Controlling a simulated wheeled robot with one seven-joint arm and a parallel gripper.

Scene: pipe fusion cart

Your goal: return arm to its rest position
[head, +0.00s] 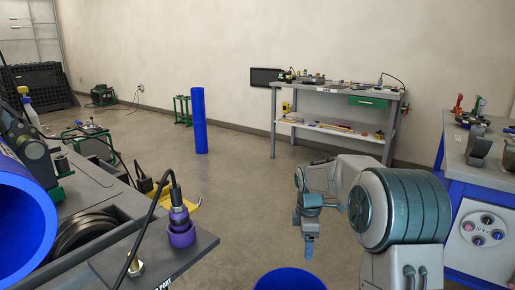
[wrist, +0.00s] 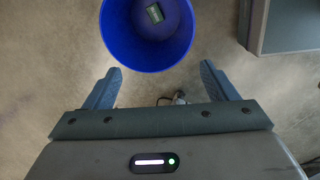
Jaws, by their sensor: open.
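My arm is folded at the right of the head view, with my gripper (head: 309,246) hanging downward over the floor. In the wrist view my gripper (wrist: 160,82) shows two blue-grey fingers spread wide apart with nothing between them. A blue round bin (wrist: 118,48) is on the floor just beyond the fingertips in that view, with a small dark grey-green block (wrist: 155,13) inside. The bin's top also shows at the bottom edge of the head view (head: 290,279). Whether the fingers are above the bin's rim or beside it I cannot tell.
A cart (head: 190,247) with a large blue pipe (head: 22,225) stands at the left. A blue workbench (head: 455,180) is close at the right of my arm. A grey table (head: 340,95) stands by the back wall, left of it an upright blue pipe (head: 199,120). The middle floor is clear.

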